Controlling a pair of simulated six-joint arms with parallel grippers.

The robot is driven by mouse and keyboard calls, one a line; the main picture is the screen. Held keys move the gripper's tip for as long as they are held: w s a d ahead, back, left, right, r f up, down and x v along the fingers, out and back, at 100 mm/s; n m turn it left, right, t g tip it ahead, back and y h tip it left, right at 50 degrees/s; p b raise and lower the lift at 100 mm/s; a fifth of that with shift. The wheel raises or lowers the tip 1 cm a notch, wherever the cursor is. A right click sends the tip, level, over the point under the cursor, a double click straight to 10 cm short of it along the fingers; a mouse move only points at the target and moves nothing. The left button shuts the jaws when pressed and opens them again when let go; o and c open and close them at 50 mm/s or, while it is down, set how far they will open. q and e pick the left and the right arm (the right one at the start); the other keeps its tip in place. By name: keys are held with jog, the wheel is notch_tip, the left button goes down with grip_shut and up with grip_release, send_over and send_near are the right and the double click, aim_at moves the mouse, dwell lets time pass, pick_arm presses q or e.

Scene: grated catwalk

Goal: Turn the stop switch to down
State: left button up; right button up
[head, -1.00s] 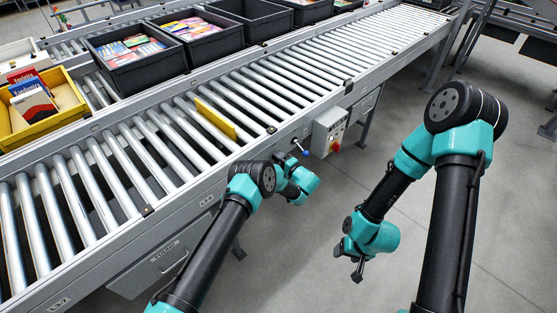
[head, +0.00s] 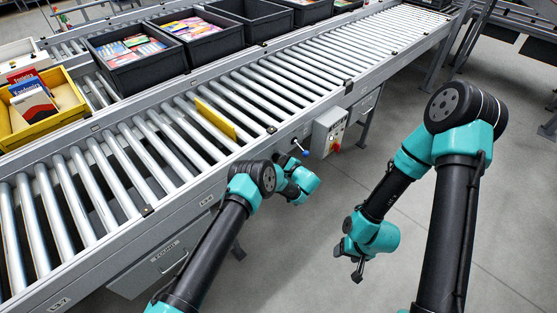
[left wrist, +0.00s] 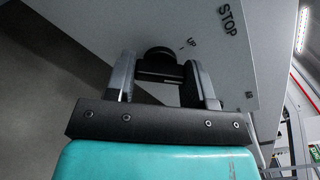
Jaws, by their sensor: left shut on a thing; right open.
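The stop switch (left wrist: 158,52) is a dark round knob on a grey panel in the left wrist view, near the printed words STOP and UP. My left gripper (left wrist: 160,72) has one finger on each side of the knob and is shut on it. The knob's exact angle is hard to read. In the head view my left gripper (head: 300,185) is against the side of the conveyor, and its fingertips and the switch are hidden. My right gripper (head: 350,262) is open and empty, hanging over the floor to the right.
A lever with a blue ball (head: 304,152) and a grey control box (head: 328,133) with red and green buttons are close to my left gripper. Floor at right is clear.

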pick_arm(q)
jog(key=m, duration=0.4)
jog(key=shift+m, duration=0.3)
jog(key=m, duration=0.4)
dwell(0.3)
jog(key=o, duration=0.9)
jog(key=shift+s+d, duration=0.1)
jog(key=v, duration=1.7)
jog(key=shift+s+r, duration=0.1)
